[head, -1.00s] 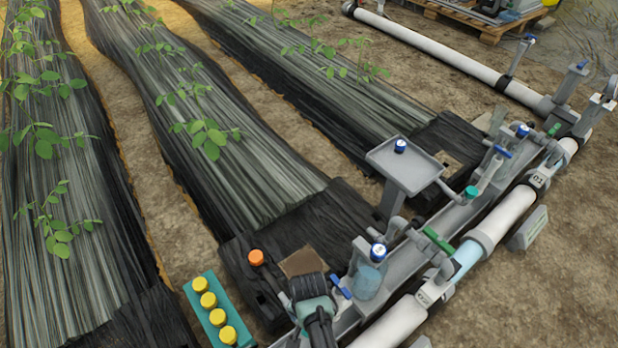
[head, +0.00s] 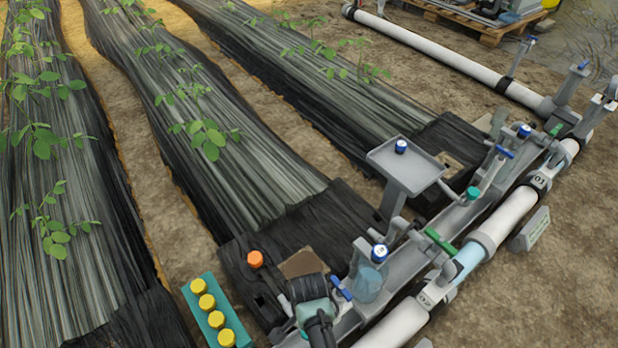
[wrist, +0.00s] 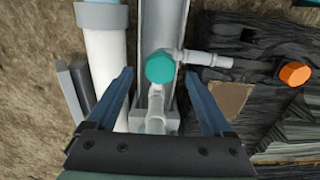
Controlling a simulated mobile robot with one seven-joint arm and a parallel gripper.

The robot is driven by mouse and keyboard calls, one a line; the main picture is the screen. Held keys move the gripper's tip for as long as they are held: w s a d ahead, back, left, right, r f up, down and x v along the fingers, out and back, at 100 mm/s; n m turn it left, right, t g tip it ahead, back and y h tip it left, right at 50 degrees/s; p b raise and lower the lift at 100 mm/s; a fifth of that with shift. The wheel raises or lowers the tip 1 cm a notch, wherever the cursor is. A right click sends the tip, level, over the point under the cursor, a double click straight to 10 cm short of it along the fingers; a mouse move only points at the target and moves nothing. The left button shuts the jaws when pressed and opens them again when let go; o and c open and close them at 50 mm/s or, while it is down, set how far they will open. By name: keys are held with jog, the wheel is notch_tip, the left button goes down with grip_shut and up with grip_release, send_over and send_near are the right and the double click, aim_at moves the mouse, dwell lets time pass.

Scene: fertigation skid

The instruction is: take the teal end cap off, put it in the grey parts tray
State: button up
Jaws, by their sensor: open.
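A teal end cap (wrist: 160,66) sits on a grey pipe fitting in the middle of the wrist view. My gripper (wrist: 157,72) is open, with one finger on each side of the cap and visible gaps between; whether the fingertips are level with it I cannot tell. In the head view this cap is hidden, and another teal cap (head: 472,193) shows on a fitting farther along. The grey parts tray (head: 385,158) stands on a post beside the channel, with a blue-and-white cap (head: 400,146) on it.
An orange cap (wrist: 295,74) ends the side branch, also seen in the head view (head: 255,258). A thick white pipe (wrist: 105,60) runs left of the channel. A teal block (head: 208,319) with several yellow caps stands at the lower left. A clear bottle (head: 370,280) stands near the channel.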

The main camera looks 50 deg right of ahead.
jog(key=shift+f, duration=0.1)
jog(key=shift+f+b, duration=1.7)
jog(key=shift+f, duration=0.5)
grip_shut()
jog(key=n+p, duration=0.1)
jog(key=n, duration=0.1)
jog(key=shift+r+n, duration=0.15)
jog(key=shift+n, duration=0.25)
jog(key=n, duration=0.3)
jog(key=shift+n+p, duration=0.3)
jog(key=shift+p, duration=0.05)
